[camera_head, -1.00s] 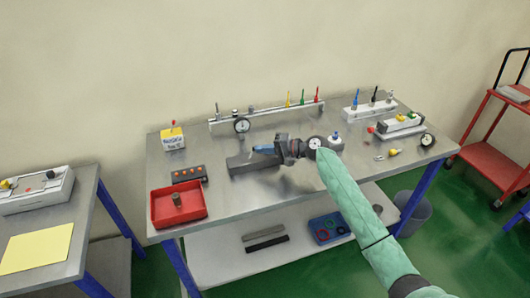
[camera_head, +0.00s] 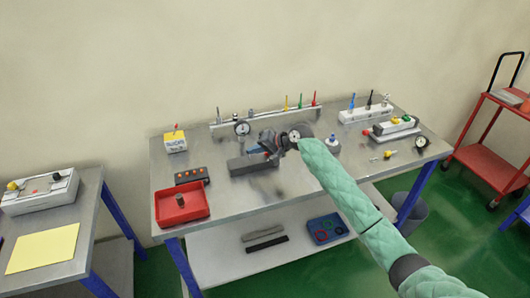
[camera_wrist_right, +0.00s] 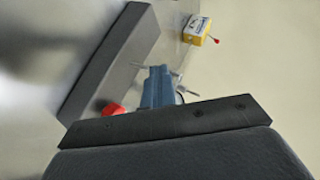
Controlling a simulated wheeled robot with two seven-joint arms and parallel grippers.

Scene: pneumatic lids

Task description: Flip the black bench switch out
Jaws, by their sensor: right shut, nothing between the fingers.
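A black upright lever (camera_head: 369,99) stands on a white block (camera_head: 362,116) at the back right of the bench, between a blue lever (camera_head: 352,101) and a pale one. My right gripper (camera_head: 258,152) is over the middle of the bench, well to the left of that block, near a dark grey bar (camera_head: 252,165). Its blue fingers (camera_wrist_right: 158,88) are shut and empty in the wrist view. The black lever is not seen in the wrist view. My left gripper is not in view.
A rail (camera_head: 268,117) with yellow, green and red levers stands at the back. A yellow box (camera_head: 175,143) with a red lever, a panel of orange buttons (camera_head: 192,176) and a red tray (camera_head: 181,215) are at the left. The front middle of the bench is clear.

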